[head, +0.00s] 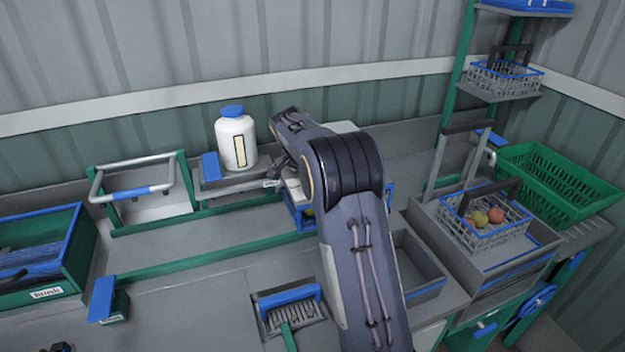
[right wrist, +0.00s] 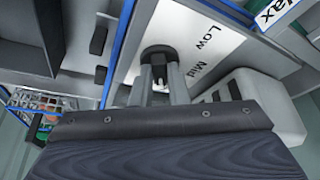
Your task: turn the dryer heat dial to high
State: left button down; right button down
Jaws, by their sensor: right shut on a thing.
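The dark heat dial (right wrist: 158,54) shows in the right wrist view on a white panel (right wrist: 205,50) printed "Low" and "Mid". Which mark the dial points to cannot be told, and no "High" mark can be seen. My right gripper (right wrist: 158,75) is shut on the dial, with its two grey fingers on either side of it. In the head view my right arm covers the dial and most of the dryer. My left gripper cannot be made out.
A white bottle with a blue cap (head: 236,138) stands left of my right arm. A wire basket with tomatoes (head: 483,235) and a green crate (head: 556,185) are to the right. The front left bench is mostly clear.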

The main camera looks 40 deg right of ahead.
jog(key=c, duration=1.4)
grip_release()
jog(key=shift+r, duration=0.1)
jog(key=v, duration=0.7)
jog(key=shift+r+b, duration=0.35)
jog(key=shift+b, duration=0.05)
jog(key=shift+s+a, duration=0.1)
